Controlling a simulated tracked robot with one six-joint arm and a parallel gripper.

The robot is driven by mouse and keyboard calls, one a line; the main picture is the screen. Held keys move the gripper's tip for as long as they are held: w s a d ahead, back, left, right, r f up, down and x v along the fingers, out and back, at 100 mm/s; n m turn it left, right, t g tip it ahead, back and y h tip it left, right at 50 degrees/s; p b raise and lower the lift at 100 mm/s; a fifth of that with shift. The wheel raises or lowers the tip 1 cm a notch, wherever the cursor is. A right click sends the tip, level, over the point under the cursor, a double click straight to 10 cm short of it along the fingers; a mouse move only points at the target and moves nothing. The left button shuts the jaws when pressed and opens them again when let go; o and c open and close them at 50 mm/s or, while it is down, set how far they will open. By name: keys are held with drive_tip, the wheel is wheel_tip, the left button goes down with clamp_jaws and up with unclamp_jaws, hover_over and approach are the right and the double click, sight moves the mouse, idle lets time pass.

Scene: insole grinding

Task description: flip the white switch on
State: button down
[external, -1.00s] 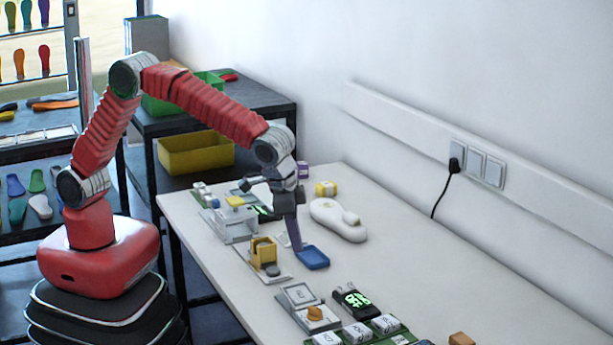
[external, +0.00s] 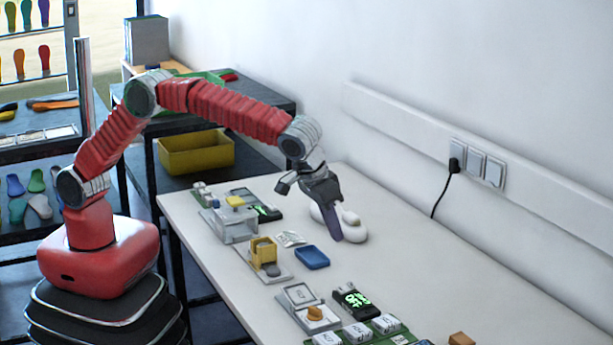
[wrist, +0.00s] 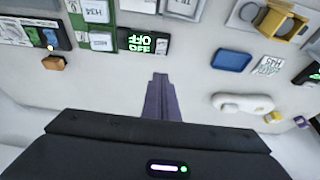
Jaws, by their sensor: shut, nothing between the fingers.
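My gripper (external: 336,236) is shut and empty, its purple-grey fingers pointing down above the table; in the wrist view its fingertips (wrist: 160,78) are together over bare table. A black display (external: 352,301) with green text lies further forward; in the wrist view the display (wrist: 142,43) reads OFF on two lines. A dark panel (wrist: 62,35) with white, green and blue parts lies at the left of the wrist view. A white part (wrist: 12,30) on it may be the white switch; I cannot tell its position. My gripper is apart from the panel.
White labelled blocks (external: 357,333) sit on a green board. A blue tray (external: 312,257), a yellow holder (external: 264,251) and a white rounded object (external: 352,226) stand nearby. A small orange-brown block (external: 461,339) lies at front right. Table by the wall is clear.

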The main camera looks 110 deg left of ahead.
sight(349, 284)
drive_tip(key=x, duration=1.4)
drive_tip(key=shift+s+d+f, duration=0.1)
drive_tip(key=shift+s+d, duration=0.2)
drive_tip(key=shift+w+a+f, duration=0.15)
drive_tip(key=shift+a+f, duration=0.05)
drive_tip(key=shift+f, duration=0.1)
drive_tip(key=shift+d, duration=0.15)
drive_tip(key=shift+s+d+r, duration=0.15)
drive_tip(key=shift+s+d, duration=0.35)
drive_tip(key=shift+s, duration=0.1)
drive_tip(key=shift+r, duration=0.1)
